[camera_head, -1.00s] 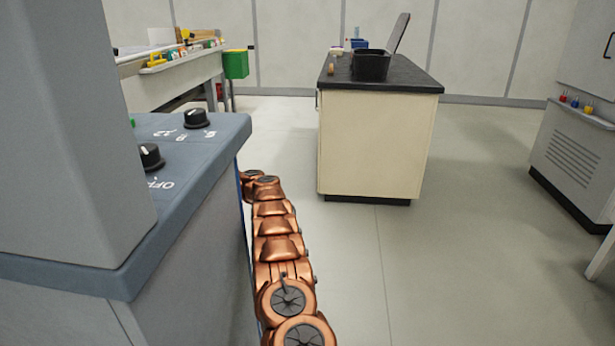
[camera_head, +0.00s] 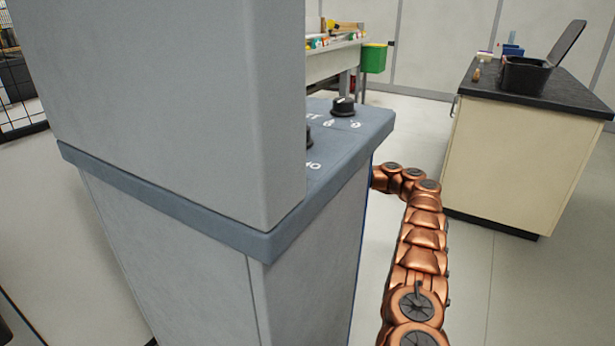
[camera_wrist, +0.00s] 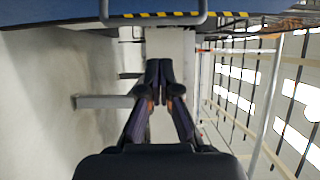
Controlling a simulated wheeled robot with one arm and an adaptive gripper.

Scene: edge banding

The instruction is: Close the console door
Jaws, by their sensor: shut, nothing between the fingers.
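The grey console (camera_head: 215,285) fills the left and middle of the head view, with a blue-grey top (camera_head: 345,135) carrying black knobs. A thin blue edge (camera_head: 361,255) runs down its right side; I cannot tell whether this is the door, or how far the door stands open. My copper arm reaches along the console's right side and bends behind it, so my gripper is hidden in that view. In the wrist view my gripper (camera_wrist: 158,68) is shut and empty. Ahead of it is a blue panel (camera_wrist: 72,12) with a yellow-black stripe and a bar handle; I cannot tell whether it touches.
A cream cabinet (camera_head: 510,165) with a black top stands at the right, holding a black bin (camera_head: 525,75). A green bin (camera_head: 374,58) hangs by a workbench at the back. Pale floor lies between console and cabinet. A wire fence (camera_head: 22,75) shows at far left.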

